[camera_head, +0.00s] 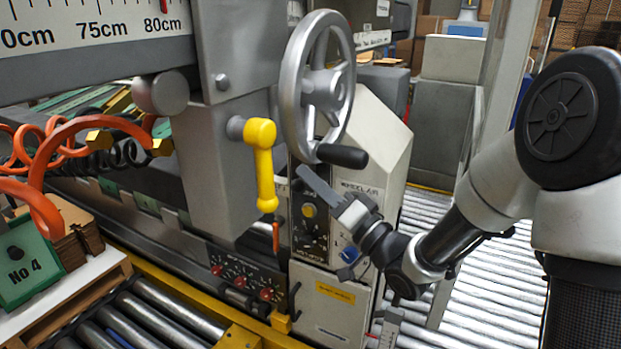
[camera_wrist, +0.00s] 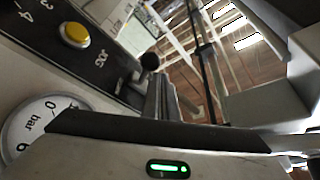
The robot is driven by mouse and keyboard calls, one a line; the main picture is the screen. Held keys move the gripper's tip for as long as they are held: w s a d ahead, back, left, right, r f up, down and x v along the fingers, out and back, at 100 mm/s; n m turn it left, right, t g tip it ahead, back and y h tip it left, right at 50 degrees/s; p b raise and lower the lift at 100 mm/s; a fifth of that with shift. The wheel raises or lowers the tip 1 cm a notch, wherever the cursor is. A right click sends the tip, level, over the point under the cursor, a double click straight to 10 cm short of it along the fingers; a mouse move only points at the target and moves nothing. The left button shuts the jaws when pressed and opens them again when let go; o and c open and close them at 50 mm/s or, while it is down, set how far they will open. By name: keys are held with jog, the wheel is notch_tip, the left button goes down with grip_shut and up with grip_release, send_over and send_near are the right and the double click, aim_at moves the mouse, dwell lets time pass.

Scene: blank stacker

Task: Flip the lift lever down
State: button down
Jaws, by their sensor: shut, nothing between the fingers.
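My gripper (camera_head: 305,173) is shut and empty, its grey fingers pointing up and left in front of the black control panel (camera_head: 309,240), just below the handwheel. In the wrist view, the fingers (camera_wrist: 162,98) lie close to a black ball-ended lever (camera_wrist: 149,64) at the panel's edge. I cannot tell whether they touch. No readable label tells which lever is the lift lever. A yellow lever (camera_head: 264,165) hangs down left of my gripper, apart from it. A small orange-red lever (camera_head: 276,236) points down beside the panel.
A grey handwheel (camera_head: 290,85) with a black handle (camera_head: 342,155) stands close above my gripper. The panel carries a yellow knob (camera_head: 309,211), also in the wrist view (camera_wrist: 74,35). A pressure gauge (camera_wrist: 38,122) is close by. Rollers (camera_head: 480,285) run at the right.

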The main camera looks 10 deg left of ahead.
jog(key=shift+w+f, duration=0.1)
jog(key=shift+f, duration=0.35)
jog(key=shift+f, duration=0.3)
jog(key=shift+b, duration=0.3)
